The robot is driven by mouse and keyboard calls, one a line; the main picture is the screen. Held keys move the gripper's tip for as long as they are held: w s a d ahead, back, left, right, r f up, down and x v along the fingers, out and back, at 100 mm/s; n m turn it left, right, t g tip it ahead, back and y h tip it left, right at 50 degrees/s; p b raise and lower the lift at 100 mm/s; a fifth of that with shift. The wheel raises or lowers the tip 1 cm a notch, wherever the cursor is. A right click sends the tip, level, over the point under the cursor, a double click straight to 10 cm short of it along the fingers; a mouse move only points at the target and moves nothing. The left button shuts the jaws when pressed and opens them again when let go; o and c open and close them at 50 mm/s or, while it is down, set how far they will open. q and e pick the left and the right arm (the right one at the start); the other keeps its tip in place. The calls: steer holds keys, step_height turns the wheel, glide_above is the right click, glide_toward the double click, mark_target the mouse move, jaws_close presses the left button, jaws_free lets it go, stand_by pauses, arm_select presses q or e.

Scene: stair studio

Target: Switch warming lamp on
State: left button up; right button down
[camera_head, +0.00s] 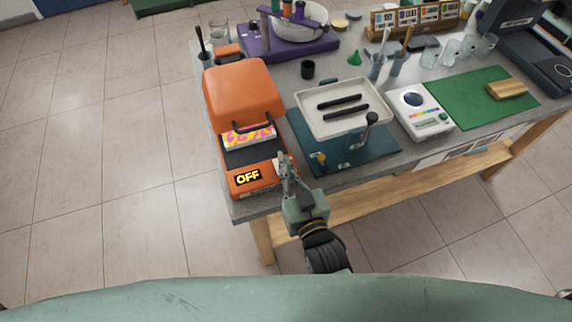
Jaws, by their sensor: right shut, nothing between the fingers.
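The warming lamp (243,93) looks to be the orange device at the left end of the table, with a domed orange hood over a dark base. A label reading "OFF" (248,177) shows on its front. A pink and yellow patterned piece (248,138) lies under the hood. My right gripper (285,160) is shut and empty, with its fingertips close to the right front edge of the orange base. I cannot tell whether they touch it. Any switch there is hidden or too small to make out. My left gripper is not in view.
The grey table (290,82) also holds a white tray (304,97) with two black bars, a dark teal mat (372,155), a white scale (425,123) and a green mat (462,103). A purple device with a bowl (262,44) stands behind. Tiled floor (110,170) is clear at left.

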steer(key=shift+f, duration=0.1)
